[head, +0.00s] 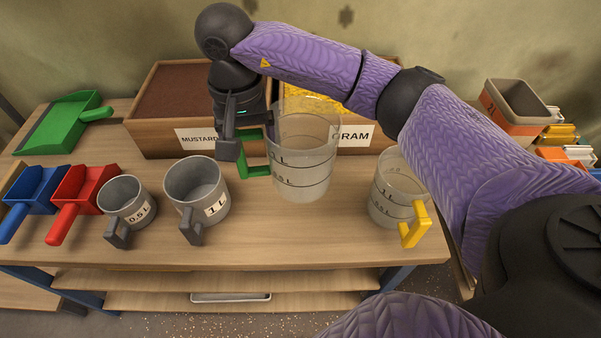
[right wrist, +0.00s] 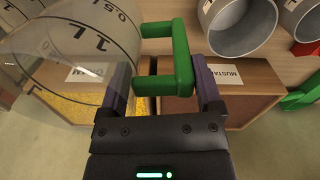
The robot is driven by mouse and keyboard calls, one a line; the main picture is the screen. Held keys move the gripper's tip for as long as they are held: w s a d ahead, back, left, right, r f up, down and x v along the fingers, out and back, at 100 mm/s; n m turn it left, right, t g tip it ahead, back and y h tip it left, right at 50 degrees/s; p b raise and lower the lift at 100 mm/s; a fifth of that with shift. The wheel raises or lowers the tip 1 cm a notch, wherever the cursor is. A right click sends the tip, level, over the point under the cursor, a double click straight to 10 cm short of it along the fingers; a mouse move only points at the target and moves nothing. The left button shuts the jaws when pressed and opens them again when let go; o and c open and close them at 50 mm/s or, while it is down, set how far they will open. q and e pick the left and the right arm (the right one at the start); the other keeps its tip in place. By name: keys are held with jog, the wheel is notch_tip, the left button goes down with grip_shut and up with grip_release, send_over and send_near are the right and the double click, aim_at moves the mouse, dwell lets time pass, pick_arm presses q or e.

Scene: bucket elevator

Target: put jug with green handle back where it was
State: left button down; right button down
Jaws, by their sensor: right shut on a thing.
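The clear jug with the green handle (head: 303,160) is near the middle of the table, in front of the bin labelled "...GRAM". It looks upright and empty in the head view. My right gripper (head: 238,146) is shut on its green handle (head: 254,170), on the jug's left side. In the right wrist view, the handle (right wrist: 181,62) is between the two fingers and the jug's clear wall (right wrist: 75,55) is at the left. I cannot tell whether the jug's base touches the table. My left gripper is not in view.
A clear jug with a yellow handle (head: 397,190) stands to the right. Grey 1L (head: 197,190) and 0.5L (head: 127,201) measures, red (head: 82,190) and blue (head: 35,190) scoops and a green dustpan (head: 62,122) are left. The mustard bin (head: 165,140) stands behind.

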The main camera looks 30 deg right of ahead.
aim_at(257, 172)
jog(key=shift+m, duration=0.6)
jog(key=f, duration=0.4)
jog(key=f+b, duration=0.1)
jog(key=f, duration=0.3)
jog(key=f+b, duration=0.1)
jog(key=f, duration=0.3)
jog(key=shift+w+d, duration=0.2)
jog(key=shift+d, duration=0.05)
jog(key=shift+c, duration=0.9)
grip_release()
jog(key=shift+f, duration=0.15)
jog(key=shift+o, duration=0.9)
jog(key=shift+r, duration=0.4)
notch_tip(257, 172, up, 12)
jog(key=shift+a+f+p, duration=0.15)
jog(key=shift+p, duration=0.95)
